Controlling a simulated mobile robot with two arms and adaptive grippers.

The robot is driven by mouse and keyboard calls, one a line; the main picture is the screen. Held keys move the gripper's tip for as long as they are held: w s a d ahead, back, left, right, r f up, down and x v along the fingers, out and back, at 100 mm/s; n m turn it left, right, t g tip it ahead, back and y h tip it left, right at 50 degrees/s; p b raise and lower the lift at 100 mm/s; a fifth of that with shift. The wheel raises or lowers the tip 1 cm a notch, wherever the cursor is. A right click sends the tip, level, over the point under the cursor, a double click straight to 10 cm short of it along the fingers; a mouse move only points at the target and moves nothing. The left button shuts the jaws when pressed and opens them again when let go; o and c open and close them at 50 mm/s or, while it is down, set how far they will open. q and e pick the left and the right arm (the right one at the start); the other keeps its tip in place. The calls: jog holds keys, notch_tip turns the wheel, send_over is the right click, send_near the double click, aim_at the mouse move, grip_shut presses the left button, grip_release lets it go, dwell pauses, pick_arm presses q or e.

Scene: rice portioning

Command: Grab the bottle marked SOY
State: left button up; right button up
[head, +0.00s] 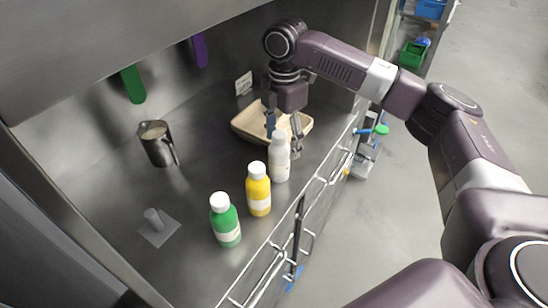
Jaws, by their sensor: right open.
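Three capped bottles stand upright in a row on the steel counter: a green bottle (226,228), a yellow bottle (258,196) and a white bottle (279,164). The labels are too small to read, so I cannot tell which one is marked SOY. My right gripper (284,141) points down at the white bottle, with its open fingers on either side of the bottle's top. I cannot tell whether a finger touches the bottle. My left gripper is not in view.
A beige tray (245,126) lies behind the white bottle and my right gripper. A metal jug (156,145) stands at the back left. A small clear plate with a peg (157,229) lies left of the green bottle. A wire rail (325,190) runs along the counter's front edge.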

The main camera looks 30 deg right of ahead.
notch_tip(320, 180, down, 2)
jog(key=shift+w+f+p, duration=0.1)
jog(key=shift+w+p, duration=0.05)
jog(key=shift+p, duration=0.35)
jog(key=f, duration=0.3)
jog(key=shift+w+a+p, duration=0.1)
jog(key=shift+a+p, duration=0.25)
jog(key=shift+d+f, duration=0.1)
jog(key=shift+f, duration=0.1)
jog(key=c, duration=1.5)
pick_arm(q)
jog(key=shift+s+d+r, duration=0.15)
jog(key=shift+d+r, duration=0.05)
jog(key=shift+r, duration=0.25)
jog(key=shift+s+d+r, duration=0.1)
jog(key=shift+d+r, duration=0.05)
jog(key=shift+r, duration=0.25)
